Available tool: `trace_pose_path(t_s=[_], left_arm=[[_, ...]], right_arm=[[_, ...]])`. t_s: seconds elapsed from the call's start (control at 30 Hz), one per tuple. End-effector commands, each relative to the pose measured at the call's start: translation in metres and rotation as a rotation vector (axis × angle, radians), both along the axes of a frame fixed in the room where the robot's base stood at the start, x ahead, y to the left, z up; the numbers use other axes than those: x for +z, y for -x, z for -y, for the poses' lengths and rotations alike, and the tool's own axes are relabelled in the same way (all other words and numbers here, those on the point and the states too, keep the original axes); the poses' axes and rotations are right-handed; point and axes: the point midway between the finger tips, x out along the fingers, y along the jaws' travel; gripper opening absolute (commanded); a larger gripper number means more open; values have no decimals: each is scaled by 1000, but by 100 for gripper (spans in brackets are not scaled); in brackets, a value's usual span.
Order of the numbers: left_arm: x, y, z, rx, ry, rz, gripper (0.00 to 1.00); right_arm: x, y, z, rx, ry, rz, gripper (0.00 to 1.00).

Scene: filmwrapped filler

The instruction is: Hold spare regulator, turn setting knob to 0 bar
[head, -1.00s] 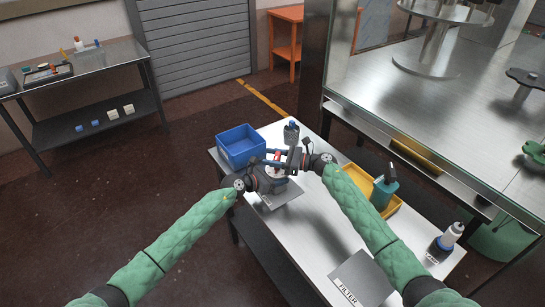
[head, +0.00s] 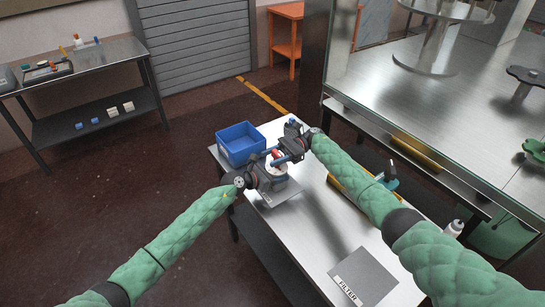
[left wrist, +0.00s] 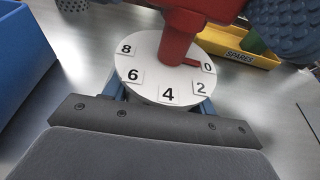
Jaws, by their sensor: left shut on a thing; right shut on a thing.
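The spare regulator has a white dial (left wrist: 165,90) marked 8, 6, 4, 2 and 0, with blue body parts (left wrist: 113,88) beside it. My left gripper (head: 266,178) is shut on the regulator, at the far end of the table. The red setting knob (left wrist: 184,40) stands over the dial, and its red pointer is at or very near the 0 mark. The red knob also shows in the head view (head: 276,154). My right gripper (head: 287,151) is shut on the knob from the right; its textured pad (left wrist: 288,25) shows in the left wrist view.
A blue bin (head: 240,144) stands just behind the grippers at the table's far left corner. A yellow SPARES tray (left wrist: 238,53) lies to the right, mostly behind my right arm in the head view. A grey FILTER plate (head: 363,278) lies near the front. The table's middle is clear.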

Motion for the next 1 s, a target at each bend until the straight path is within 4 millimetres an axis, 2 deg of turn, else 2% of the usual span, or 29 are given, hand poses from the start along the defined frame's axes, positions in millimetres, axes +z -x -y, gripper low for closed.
trace_pose_path(t_s=[0.67,0.7,0.8,1.0], left_arm=[[0,1,2,-3,1,0,25],[0,1,2,-3,1,0,25],[0,1,2,-3,1,0,25],[0,0,1,-1,1,0,25]], right_arm=[[-2,1,2,57,2,-2,23],[-2,1,2,57,2,-2,52],[-2,1,2,57,2,-2,68],[-1,1,1,58,1,-2,68]])
